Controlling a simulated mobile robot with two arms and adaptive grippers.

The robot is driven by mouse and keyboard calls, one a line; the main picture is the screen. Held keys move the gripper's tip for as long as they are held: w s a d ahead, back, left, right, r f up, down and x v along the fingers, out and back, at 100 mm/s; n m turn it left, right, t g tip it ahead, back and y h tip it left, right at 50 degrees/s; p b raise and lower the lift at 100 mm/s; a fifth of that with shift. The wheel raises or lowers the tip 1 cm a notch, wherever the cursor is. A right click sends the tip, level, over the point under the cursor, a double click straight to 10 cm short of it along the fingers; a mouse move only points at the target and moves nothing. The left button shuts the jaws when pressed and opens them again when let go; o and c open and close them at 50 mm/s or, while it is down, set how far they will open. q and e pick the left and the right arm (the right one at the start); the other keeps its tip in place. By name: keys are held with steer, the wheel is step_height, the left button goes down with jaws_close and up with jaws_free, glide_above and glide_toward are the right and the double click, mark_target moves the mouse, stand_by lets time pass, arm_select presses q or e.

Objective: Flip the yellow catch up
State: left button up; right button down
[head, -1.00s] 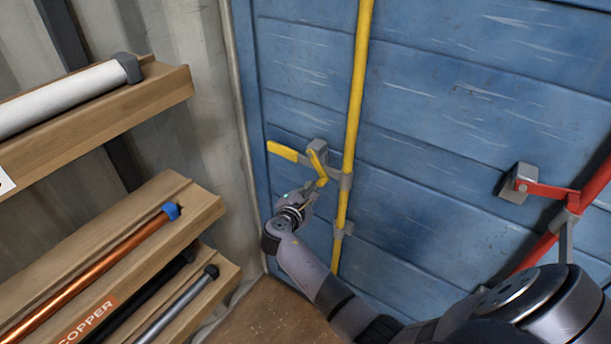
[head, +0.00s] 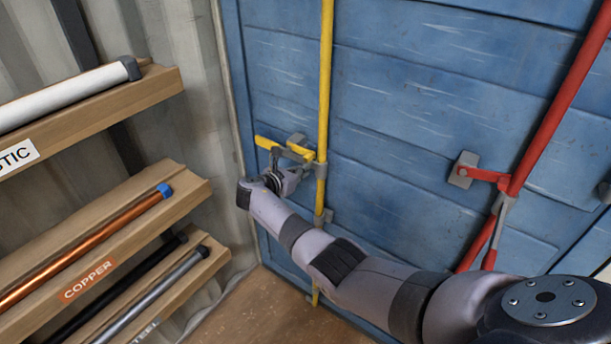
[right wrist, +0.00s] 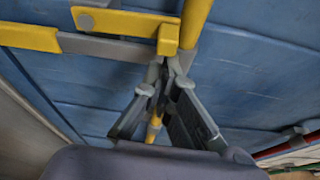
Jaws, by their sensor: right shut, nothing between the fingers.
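The short yellow catch (head: 301,151) is on the blue door, by a grey bracket (head: 297,139) left of the yellow rod. It slants gently down to the right, close to level. In the right wrist view the catch (right wrist: 125,23) lies across the top, with a round grey pivot at its left end and a bent right end by the rod. The yellow handle (head: 267,143) reaches left beside it. My right gripper (head: 287,170) is shut and empty just below the catch; the wrist view shows its fingertips (right wrist: 168,75) below the catch's bent end. Contact cannot be told. My left gripper is out of view.
The yellow rod (head: 326,70) runs down the blue door (head: 420,90). A red rod (head: 560,100) with a red catch (head: 484,174) is to the right. Wooden shelves (head: 150,95) with pipes stand at left. My right arm crosses the lower middle.

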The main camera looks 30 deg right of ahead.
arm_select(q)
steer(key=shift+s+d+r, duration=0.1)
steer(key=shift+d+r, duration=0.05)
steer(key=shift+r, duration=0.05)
arm_select(e)
steer(key=r+n+g, duration=0.1)
steer(key=r+n, duration=0.1)
steer(key=n, duration=0.1)
steer(key=shift+g+h, duration=0.3)
steer(key=shift+h, duration=0.1)
steer(key=shift+d, duration=0.1)
